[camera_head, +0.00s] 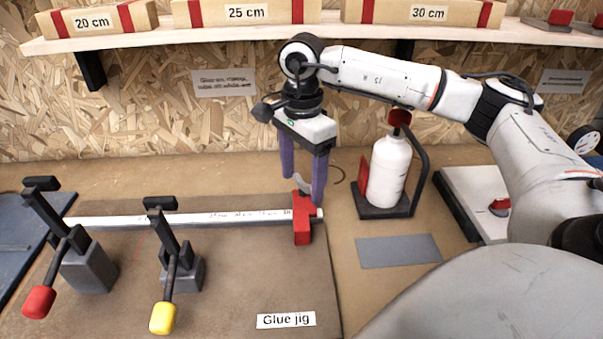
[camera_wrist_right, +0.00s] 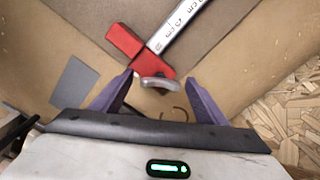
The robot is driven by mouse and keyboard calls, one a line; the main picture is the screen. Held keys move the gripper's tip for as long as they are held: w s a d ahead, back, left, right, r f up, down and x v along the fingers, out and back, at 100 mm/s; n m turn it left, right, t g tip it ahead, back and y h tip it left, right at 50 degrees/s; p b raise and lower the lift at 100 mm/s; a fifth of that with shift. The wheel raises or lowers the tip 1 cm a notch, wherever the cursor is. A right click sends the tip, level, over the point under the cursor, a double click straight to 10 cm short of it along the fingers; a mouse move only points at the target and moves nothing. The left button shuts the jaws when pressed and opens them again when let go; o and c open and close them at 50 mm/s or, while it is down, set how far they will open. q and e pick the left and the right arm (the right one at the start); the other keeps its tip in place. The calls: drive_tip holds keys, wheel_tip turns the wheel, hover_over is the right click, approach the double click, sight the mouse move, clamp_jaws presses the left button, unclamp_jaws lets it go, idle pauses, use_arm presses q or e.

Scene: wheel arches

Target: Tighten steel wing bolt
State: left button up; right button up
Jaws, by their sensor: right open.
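The steel wing bolt (camera_wrist_right: 157,83) shows in the right wrist view as a curved silver piece at the end of the red clamp block (camera_wrist_right: 139,50). In the head view the wing bolt (camera_head: 302,183) is partly hidden by my fingers, just behind the red block (camera_head: 302,222). My right gripper (camera_head: 304,190) points down with its purple fingers apart, one on each side of the bolt. In the wrist view the right gripper (camera_wrist_right: 159,79) shows a gap between each fingertip and the bolt. My left gripper is not in view.
A white marked bar (camera_head: 190,219) runs left from the red block along the glue jig board (camera_head: 240,285). Two toggle clamps, red-handled (camera_head: 39,301) and yellow-handled (camera_head: 163,317), stand on the board. A white bottle (camera_head: 388,172) stands right of my gripper. A shelf (camera_head: 230,33) hangs above.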

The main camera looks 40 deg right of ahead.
drive_tip(key=c, duration=1.1)
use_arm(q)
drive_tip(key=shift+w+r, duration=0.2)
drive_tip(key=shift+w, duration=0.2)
use_arm(e)
drive_tip(key=shift+o, duration=0.2)
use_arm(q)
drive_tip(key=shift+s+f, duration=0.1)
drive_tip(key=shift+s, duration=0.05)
use_arm(e)
drive_tip(key=shift+m, duration=0.3)
drive_tip(key=shift+m, duration=0.5)
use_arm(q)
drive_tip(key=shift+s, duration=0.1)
use_arm(e)
drive_tip(key=shift+w+m, duration=0.2)
drive_tip(key=shift+m, duration=2)
drive_tip(key=o, duration=1.1)
drive_tip(key=shift+c, duration=0.2)
